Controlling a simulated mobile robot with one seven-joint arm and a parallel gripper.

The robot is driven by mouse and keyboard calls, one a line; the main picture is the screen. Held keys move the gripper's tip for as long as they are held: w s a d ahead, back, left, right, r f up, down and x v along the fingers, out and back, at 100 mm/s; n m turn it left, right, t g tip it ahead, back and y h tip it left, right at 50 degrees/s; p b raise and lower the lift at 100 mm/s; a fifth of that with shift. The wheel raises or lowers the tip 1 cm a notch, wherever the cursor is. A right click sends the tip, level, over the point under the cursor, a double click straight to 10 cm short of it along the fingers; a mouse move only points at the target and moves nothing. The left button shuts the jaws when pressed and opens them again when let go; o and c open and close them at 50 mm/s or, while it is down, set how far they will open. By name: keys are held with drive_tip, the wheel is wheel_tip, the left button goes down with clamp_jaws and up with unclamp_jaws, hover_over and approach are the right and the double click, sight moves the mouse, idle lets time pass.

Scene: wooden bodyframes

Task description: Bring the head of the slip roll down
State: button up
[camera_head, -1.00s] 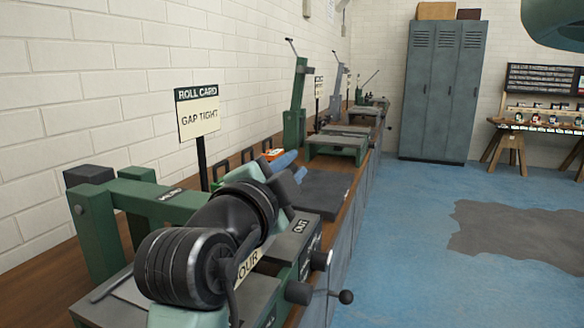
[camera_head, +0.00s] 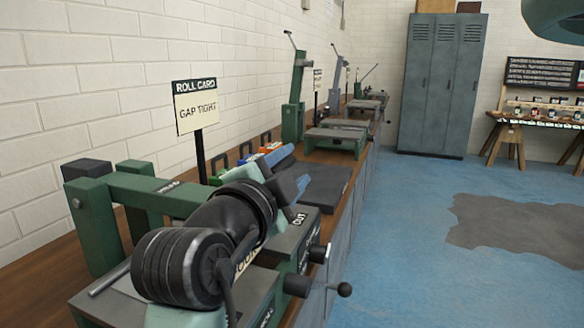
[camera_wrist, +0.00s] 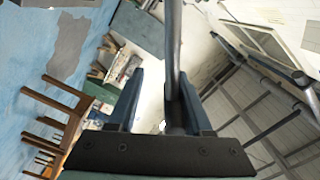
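The slip roll (camera_head: 155,199) is the green machine at the lower left in the head view. Its green beam runs level from the posts on the left to behind my arm. My arm covers much of its middle. My gripper (camera_head: 292,168) is over the right side of the machine, beside the OUT label. In the wrist view, the two blue fingers of my gripper (camera_wrist: 160,85) are apart. A dark rod (camera_wrist: 173,45) passes between them, close to the right finger. I cannot tell whether they touch.
A card (camera_head: 197,107) reading ROLL CARD, GAP TIGHT stands behind the machine. A ball-ended lever (camera_head: 344,289) sticks out at its front right. Other green machines (camera_head: 335,140) stand farther along the bench. Grey lockers (camera_head: 440,90) stand at the back. The blue floor on the right is open.

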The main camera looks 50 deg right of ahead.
drive_tip(key=v, duration=1.2)
drive_tip(key=shift+a+p, duration=0.25)
drive_tip(key=shift+p, duration=0.1)
drive_tip(key=w+a+r+n+t+y, duration=0.5)
drive_tip(key=a+r+n+t, duration=0.5)
drive_tip(key=a+n+t, duration=0.3)
drive_tip(key=s+a+r+n+t+y, duration=0.5)
drive_tip(key=a+r+n+t+y, duration=0.2)
drive_tip(key=a+n+y, duration=0.3)
wheel_tip(320, 180, up, 32)
drive_tip(key=n+y+p, duration=0.1)
drive_tip(key=n+p, duration=0.1)
drive_tip(key=p, duration=2.9)
drive_tip(key=shift+s+a+n+t+y, duration=0.25)
drive_tip(key=shift+s+n+t+y, duration=0.05)
drive_tip(key=shift+s+n, duration=0.15)
